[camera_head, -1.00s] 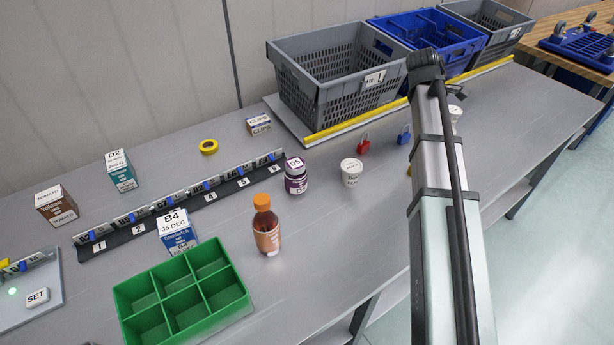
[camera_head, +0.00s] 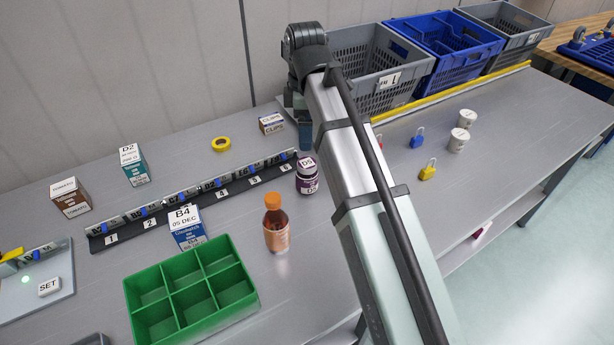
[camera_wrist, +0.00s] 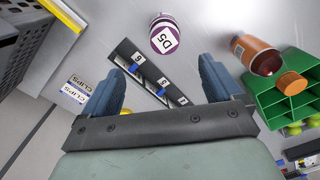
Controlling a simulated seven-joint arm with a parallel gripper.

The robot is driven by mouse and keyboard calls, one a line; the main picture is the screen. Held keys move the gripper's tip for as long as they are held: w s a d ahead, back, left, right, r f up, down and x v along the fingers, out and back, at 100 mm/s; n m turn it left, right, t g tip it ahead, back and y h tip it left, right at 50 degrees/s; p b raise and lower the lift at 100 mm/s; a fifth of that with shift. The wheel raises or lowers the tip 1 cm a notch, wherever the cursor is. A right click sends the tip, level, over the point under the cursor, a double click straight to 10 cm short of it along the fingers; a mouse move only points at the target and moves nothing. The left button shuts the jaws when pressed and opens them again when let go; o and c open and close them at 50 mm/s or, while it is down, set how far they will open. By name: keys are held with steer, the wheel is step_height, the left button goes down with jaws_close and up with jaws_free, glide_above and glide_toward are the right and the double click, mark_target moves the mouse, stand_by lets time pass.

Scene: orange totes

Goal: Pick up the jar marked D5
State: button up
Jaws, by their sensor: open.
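The jar marked D5 (camera_head: 307,177) is a small purple jar with a white lid label. It stands upright on the grey bench just right of the numbered rail's end. In the wrist view the jar (camera_wrist: 164,36) is at the top centre, beyond my fingertips and apart from them. My gripper (camera_wrist: 160,85) is open, with two blue fingers spread and nothing between them.
The numbered rail (camera_head: 195,202) runs left of the jar. An orange-capped bottle (camera_head: 276,228) and a green divided tray (camera_head: 232,303) stand in front. A CLIPS box (camera_head: 271,123) and yellow tape ring (camera_head: 221,144) lie behind. Padlocks and white tubs (camera_head: 458,141) are right of my arm.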

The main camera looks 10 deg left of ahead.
mark_target(307, 163)
step_height(307, 163, down, 8)
steer(key=shift+f, duration=0.15)
steer(key=shift+s+d+f, duration=0.1)
steer(key=shift+s+f, duration=0.05)
steer(key=shift+f, duration=0.6)
steer(key=shift+s+d+f, duration=0.1)
steer(key=shift+d+f, duration=0.05)
steer(key=shift+f, duration=0.6)
steer(key=shift+s+d+f, duration=0.1)
steer(key=shift+s+f, duration=0.05)
steer(key=shift+f, duration=1)
steer(key=c, duration=1.4)
steer(key=shift+w+r, duration=0.1)
steer(key=shift+r, duration=0.05)
